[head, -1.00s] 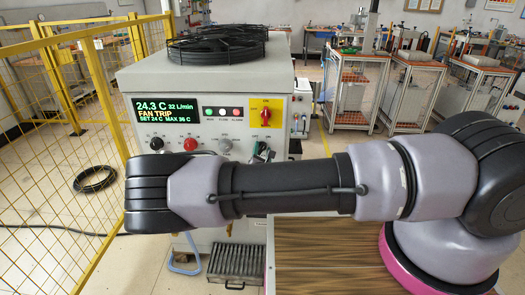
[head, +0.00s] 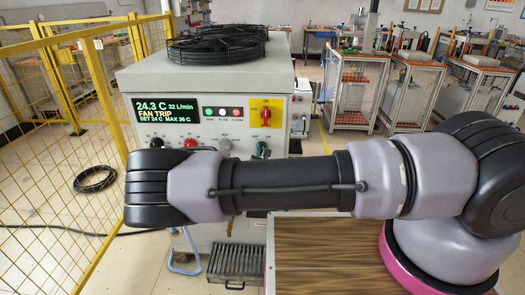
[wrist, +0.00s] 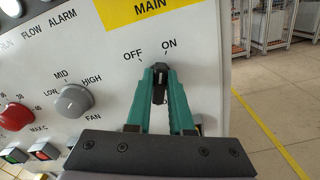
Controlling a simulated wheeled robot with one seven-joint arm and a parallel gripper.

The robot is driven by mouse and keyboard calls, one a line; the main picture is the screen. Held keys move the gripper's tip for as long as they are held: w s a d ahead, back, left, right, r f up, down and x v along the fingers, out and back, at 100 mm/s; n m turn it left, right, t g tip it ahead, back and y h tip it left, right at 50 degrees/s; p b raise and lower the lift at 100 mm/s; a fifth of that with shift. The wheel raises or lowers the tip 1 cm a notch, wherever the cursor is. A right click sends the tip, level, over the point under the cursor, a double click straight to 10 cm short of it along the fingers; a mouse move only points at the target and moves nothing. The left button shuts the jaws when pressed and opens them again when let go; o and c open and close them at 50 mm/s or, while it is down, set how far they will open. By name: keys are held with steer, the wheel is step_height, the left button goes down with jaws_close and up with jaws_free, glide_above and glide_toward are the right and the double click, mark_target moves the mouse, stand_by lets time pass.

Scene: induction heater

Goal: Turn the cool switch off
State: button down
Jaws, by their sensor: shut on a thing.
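The cool switch is a small black rotary knob (wrist: 159,88) under the OFF and ON labels on the white panel in the wrist view. My gripper (wrist: 160,76) has teal fingers shut on the knob from both sides. In the head view the teal fingertips (head: 262,149) show just above my arm, at the panel's right part below the yellow main switch.
A grey fan knob (wrist: 73,101) and a red knob (wrist: 15,117) sit left of my gripper. The yellow main switch plate (head: 266,112) is above. The display (head: 168,113) reads FAN TRIP. A yellow mesh fence (head: 60,130) stands left.

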steer(key=shift+a+f+n, duration=0.1)
steer(key=shift+a+n, duration=0.05)
steer(key=shift+n, duration=1.5)
steer(key=shift+a+r+n, duration=0.1)
steer(key=shift+a+n, duration=0.05)
steer(key=shift+n, duration=1.55)
steer(key=shift+a+f+n, duration=0.1)
steer(key=shift+a+n, duration=0.05)
steer(key=shift+n, duration=1.5)
steer(key=c, duration=0.8)
jaws_free()
steer(key=shift+s, duration=0.1)
steer(key=s, duration=1)
steer(key=shift+s+a, duration=0.2)
steer(key=shift+s, duration=0.15)
